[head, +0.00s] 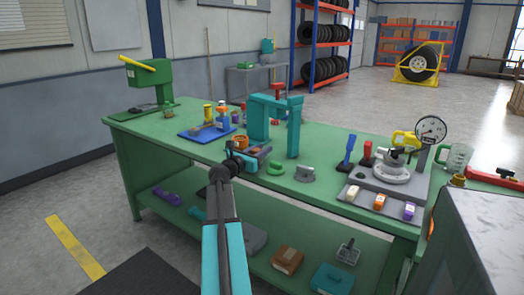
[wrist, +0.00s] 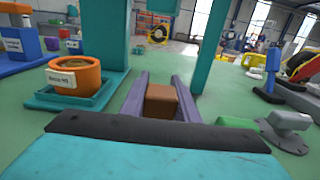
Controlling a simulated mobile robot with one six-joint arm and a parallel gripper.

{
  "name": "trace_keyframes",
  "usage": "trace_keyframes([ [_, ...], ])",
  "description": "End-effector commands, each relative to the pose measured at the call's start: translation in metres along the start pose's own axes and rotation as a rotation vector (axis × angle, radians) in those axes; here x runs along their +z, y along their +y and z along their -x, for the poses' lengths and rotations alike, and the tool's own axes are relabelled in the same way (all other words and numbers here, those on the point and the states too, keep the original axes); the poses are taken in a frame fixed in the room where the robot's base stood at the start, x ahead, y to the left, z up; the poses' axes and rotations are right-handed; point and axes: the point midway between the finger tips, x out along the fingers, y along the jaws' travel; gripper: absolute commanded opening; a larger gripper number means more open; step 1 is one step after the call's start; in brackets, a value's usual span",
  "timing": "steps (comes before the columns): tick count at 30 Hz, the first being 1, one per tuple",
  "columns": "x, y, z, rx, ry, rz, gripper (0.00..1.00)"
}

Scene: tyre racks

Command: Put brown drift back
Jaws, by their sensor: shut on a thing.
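My gripper (wrist: 161,105) is shut on a brown, square-ended block, which I take as the brown drift (wrist: 161,100). The block sits between the two purple fingers, and its far part is hidden. In the head view my gripper (head: 258,153) is over the green bench, in front of the teal press frame (head: 293,130). Whether the drift touches the bench is unclear. A blue drift (head: 347,152) and a red one (head: 367,155) stand upright on the right, beside the grey fixture.
An orange labelled pot (wrist: 74,78) stands in a teal tray just left of my fingers. A grey knobbed part (wrist: 287,130) and a green part (head: 275,168) are close on the right. A blue tray (head: 190,134) holds items at left. A grey fixture (head: 388,178) stands at right.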

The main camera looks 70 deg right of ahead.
Motion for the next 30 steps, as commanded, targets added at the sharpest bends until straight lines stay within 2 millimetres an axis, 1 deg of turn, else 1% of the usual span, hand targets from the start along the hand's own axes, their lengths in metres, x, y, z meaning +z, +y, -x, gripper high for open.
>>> trace_keyframes([
  [1, -0.001, 0.0, 0.0, 0.0, 0.0, 0.0, 0.29],
  [4, -0.001, 0.0, 0.0, 0.0, 0.0, 0.0, 0.46],
  [13, 0.0, 0.0, 0.0, 0.0, 0.0, 0.0, 0.47],
  [18, 0.004, 0.0, 0.0, 0.0, 0.0, 0.0, 0.47],
  [23, 0.003, 0.0, 0.013, 0.001, 0.0, 0.0, 0.47],
  [30, 0.003, -0.001, 0.042, 0.001, 0.0, 0.0, 0.47],
])
